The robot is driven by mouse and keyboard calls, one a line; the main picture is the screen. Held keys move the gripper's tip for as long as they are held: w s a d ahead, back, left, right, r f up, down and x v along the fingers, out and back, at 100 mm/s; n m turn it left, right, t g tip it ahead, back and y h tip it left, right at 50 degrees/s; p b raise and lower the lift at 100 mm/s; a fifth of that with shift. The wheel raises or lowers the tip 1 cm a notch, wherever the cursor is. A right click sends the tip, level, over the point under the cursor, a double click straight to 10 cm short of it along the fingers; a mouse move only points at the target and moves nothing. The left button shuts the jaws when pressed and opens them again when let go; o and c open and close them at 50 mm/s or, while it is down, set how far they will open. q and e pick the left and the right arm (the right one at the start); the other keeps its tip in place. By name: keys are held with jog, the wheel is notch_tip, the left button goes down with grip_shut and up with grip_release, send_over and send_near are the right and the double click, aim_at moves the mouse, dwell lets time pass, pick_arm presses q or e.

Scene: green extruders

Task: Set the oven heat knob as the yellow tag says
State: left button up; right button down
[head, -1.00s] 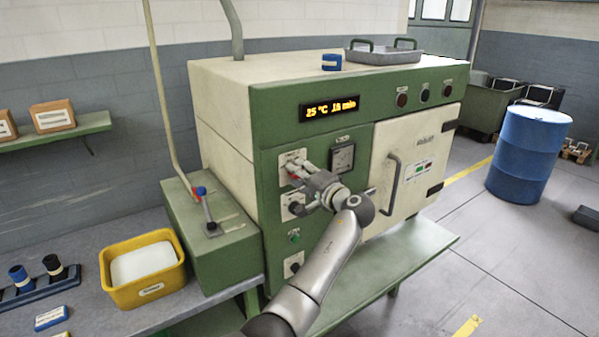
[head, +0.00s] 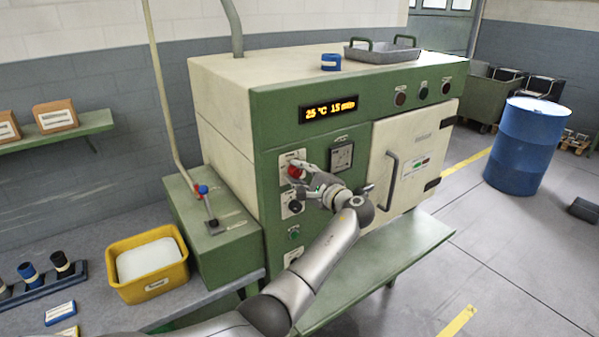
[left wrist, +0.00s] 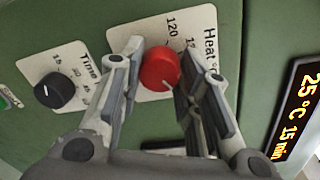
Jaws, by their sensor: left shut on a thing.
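The red heat knob (head: 295,171) is on a white plate on the oven's green front panel. In the left wrist view the knob (left wrist: 160,68) sits between the fingers, with "120" and "Heat" readable on its plate. My left gripper (head: 306,175) is shut on the knob; it also shows in the left wrist view (left wrist: 155,75). The knob's setting is not clear to me. The oven display (head: 329,109) reads 25 °C and 15 min. My right gripper is not in view.
The black time knob (left wrist: 54,90) is close beside the heat knob. A door handle (head: 390,181) juts out to the right. A yellow bin (head: 147,290) and a blue tag (head: 60,313) are on the left bench. A blue drum (head: 526,145) stands right.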

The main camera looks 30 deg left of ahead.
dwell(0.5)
pick_arm(q)
jog(key=o, duration=1)
jog(key=v, duration=1.2)
jog(key=shift+w+f, duration=0.1)
